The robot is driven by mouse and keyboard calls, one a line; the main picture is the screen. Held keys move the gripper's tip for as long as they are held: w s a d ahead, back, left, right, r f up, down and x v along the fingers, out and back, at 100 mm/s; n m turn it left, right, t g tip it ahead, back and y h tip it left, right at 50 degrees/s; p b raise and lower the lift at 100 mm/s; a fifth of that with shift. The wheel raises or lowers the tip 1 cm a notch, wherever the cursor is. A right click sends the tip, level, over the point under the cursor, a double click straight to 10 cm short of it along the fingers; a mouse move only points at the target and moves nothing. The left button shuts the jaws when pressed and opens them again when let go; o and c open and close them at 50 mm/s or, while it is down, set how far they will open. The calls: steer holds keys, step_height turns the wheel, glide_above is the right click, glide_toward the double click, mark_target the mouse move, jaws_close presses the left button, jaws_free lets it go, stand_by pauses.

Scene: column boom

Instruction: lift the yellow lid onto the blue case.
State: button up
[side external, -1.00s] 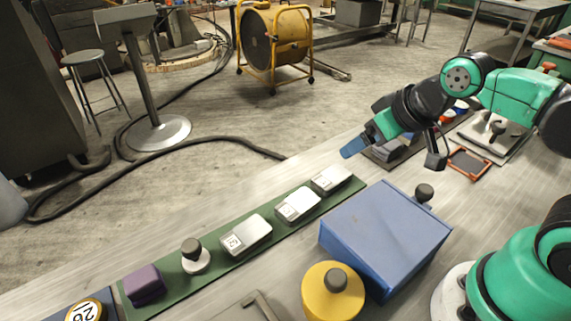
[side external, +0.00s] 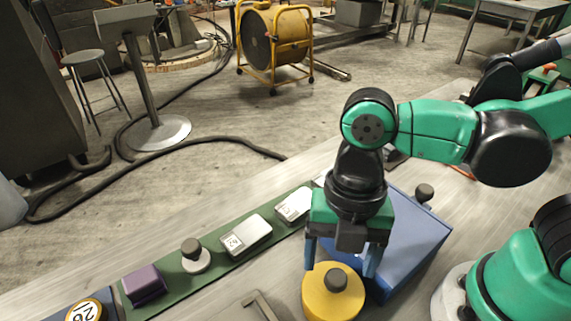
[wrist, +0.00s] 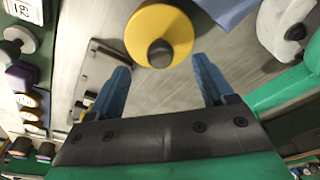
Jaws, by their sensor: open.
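The yellow lid (side external: 318,300) is round with a dark knob on top and lies at the front of the bench, beside the case. It also shows in the wrist view (wrist: 178,22), just beyond the fingertips. The blue case (side external: 415,240) stands behind and to the right of the lid, partly hidden by my arm; a corner shows in the wrist view (wrist: 226,10). My gripper (side external: 340,268) points down above the lid's far side, its two blue fingers apart. In the wrist view my gripper (wrist: 162,72) is empty, and the knob sits ahead of the gap.
A green strip (side external: 215,262) left of the lid carries silver blocks, a knobbed white disc (side external: 195,258) and a purple block (side external: 145,286). A grey metal handle (side external: 262,305) lies close left of the lid. A dark knob (side external: 424,193) stands behind the case.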

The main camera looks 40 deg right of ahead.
mark_target(337, 276)
steer(key=shift+s+a+f, duration=0.1)
steer(key=shift+s+f, duration=0.05)
steer(key=shift+f, duration=0.9)
steer(key=shift+s+a+f, duration=0.1)
steer(key=shift+f, duration=0.9)
jaws_close()
